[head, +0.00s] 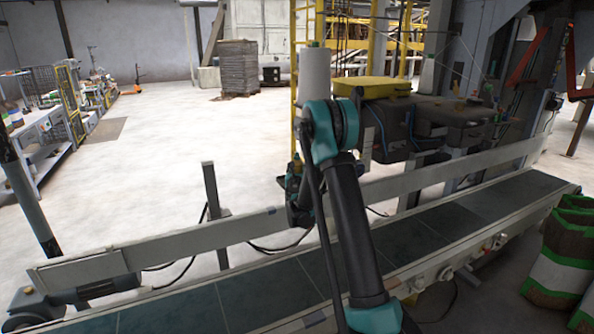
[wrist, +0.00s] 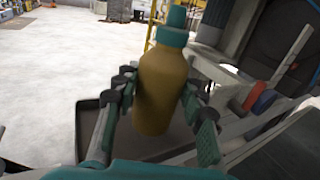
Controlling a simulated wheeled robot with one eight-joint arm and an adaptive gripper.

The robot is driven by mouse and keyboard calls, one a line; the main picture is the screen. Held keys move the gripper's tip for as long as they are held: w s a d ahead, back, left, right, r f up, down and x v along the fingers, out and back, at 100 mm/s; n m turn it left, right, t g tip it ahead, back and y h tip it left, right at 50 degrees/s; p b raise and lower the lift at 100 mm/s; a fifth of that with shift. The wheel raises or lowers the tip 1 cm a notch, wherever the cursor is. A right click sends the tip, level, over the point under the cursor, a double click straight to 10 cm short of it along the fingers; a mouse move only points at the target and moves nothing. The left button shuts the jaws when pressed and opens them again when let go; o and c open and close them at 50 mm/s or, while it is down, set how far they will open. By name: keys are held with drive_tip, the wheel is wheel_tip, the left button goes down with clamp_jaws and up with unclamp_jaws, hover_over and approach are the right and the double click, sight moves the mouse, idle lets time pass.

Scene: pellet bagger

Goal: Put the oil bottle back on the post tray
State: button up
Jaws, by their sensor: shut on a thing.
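In the wrist view, the oil bottle (wrist: 162,92) is amber-brown with a teal cap and stands roughly upright in the picture. My gripper (wrist: 158,86) is shut on it, one finger on each side of the body. A dark grey tray (wrist: 88,112) with a raised rim shows behind and below the bottle, mostly on its left. I take it for the post tray. The bottle's base overlaps the tray in the picture; I cannot tell whether it touches.
A long conveyor (head: 250,298) with a pale side rail (head: 170,247) runs across the front of the head view. Green-and-white sacks (head: 562,255) stand at the right. Machinery with a yellow cover (head: 372,90) is behind. Open floor (head: 150,170) lies to the left.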

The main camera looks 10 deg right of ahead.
drive_tip(key=shift+f, duration=0.25)
drive_tip(key=o, duration=1.2)
drive_tip(key=shift+o, duration=0.2)
